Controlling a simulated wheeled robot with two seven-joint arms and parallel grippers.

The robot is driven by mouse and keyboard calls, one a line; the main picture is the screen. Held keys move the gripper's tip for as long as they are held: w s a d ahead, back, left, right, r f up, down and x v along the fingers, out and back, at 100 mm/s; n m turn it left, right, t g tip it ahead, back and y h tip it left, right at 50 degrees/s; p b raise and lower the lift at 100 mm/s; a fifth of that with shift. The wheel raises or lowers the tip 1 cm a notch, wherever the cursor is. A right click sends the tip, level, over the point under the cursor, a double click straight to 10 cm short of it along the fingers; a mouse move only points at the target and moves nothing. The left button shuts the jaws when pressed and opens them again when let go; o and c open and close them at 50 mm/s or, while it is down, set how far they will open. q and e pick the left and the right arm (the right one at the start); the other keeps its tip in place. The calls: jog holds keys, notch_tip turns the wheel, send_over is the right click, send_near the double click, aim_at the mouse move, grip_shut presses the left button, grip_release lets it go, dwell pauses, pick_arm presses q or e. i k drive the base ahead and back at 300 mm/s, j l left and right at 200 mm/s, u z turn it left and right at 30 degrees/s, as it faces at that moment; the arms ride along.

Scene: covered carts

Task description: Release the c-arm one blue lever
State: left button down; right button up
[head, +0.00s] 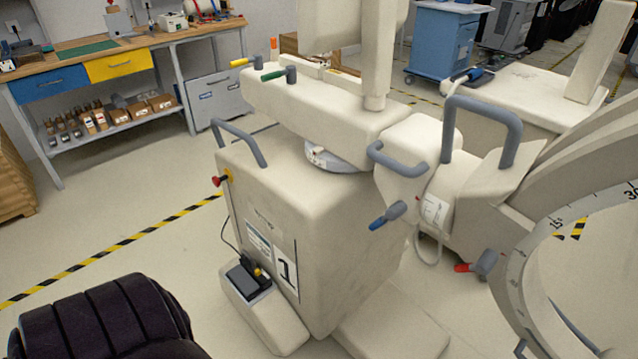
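A cream c-arm cart (330,205) with a label "1" on its front stands in the middle of the head view. Its blue lever (387,216) sticks out from the side of the arm's joint housing, right of the cart body. The lever has a grey hub and its blue tip points down and to the left. Nothing touches it. Neither my left nor my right gripper is in view.
A red-tipped lever (475,265) sits lower right, beside the large scaled arc (520,262). Yellow (240,62) and green (275,75) levers are on top. Grey handles stick out near the joint. A black ribbed object (100,322) fills the bottom left.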

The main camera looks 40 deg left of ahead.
aim_at(393, 213)
jog(key=u, duration=0.9)
